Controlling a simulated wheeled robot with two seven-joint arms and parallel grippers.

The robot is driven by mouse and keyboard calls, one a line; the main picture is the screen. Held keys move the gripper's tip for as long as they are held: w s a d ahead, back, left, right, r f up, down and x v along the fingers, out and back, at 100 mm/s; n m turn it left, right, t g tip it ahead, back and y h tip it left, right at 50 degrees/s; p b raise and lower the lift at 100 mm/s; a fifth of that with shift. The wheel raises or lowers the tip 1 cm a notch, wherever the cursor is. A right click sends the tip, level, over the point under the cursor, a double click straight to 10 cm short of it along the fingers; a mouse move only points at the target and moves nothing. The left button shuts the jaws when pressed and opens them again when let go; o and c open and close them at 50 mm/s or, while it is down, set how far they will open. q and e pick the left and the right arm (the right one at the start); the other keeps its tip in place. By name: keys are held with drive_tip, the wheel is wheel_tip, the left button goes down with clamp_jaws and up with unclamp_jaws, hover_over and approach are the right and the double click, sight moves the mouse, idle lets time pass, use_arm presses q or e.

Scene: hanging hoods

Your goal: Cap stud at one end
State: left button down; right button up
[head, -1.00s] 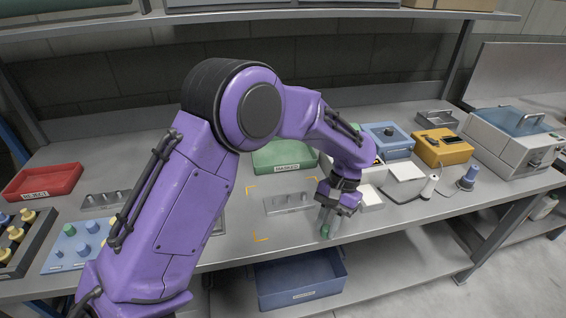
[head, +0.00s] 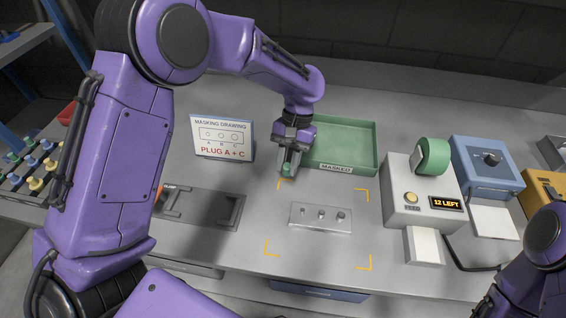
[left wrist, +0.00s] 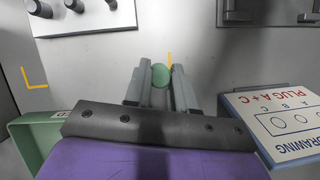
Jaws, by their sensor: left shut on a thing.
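A grey metal block (head: 321,219) with three dark-topped studs stands on the bench inside yellow corner marks. Its studs also show at the top left of the left wrist view (left wrist: 75,6). My left gripper (head: 289,163) is behind and left of the block, above the bench and apart from it. It is shut on a green cap (left wrist: 160,75), which shows as a round disc between the fingers. A drawing stand (head: 222,138) reads "PLUG A + C". My right gripper is out of view.
A green tray (head: 374,150) labelled "MASKED" stands just right of my left gripper. A dispenser (head: 405,212) reading "12 LEFT" with a green roll, and a blue box (head: 486,160), stand at right. A dark grey fixture (head: 203,205) lies left of the block.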

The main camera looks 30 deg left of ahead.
sight(302, 210)
use_arm(q)
drive_tip(key=s+d+r+n+p, duration=0.1)
drive_tip(key=s+d+n+p, duration=0.1)
drive_tip(key=p, duration=0.1)
drive_tip(key=s+d+r+n+h+p, duration=0.1)
drive_tip(key=s+d+r+p, duration=0.1)
drive_tip(key=s+p, duration=0.1)
drive_tip(key=s+d+r+n+h+p, duration=0.1)
drive_tip(key=s+d+n+p, duration=0.1)
drive_tip(key=d+p, duration=0.1)
drive_tip(key=shift+s+d+r+n+t, duration=0.1)
drive_tip(key=shift+s+r+n+t, duration=0.1)
drive_tip(key=shift+s+n+t, duration=0.15)
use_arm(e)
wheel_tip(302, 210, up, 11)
use_arm(q)
drive_tip(key=shift+w+f+b, duration=0.1)
drive_tip(key=shift+f+b, duration=0.3)
drive_tip(key=shift+f, duration=0.25)
wheel_tip(302, 210, down, 4)
drive_tip(key=b, duration=0.5)
drive_tip(key=shift+w+r, duration=0.1)
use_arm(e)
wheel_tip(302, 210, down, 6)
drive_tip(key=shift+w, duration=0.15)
use_arm(q)
drive_tip(key=shift+r, duration=0.1)
drive_tip(key=shift+p, duration=0.6)
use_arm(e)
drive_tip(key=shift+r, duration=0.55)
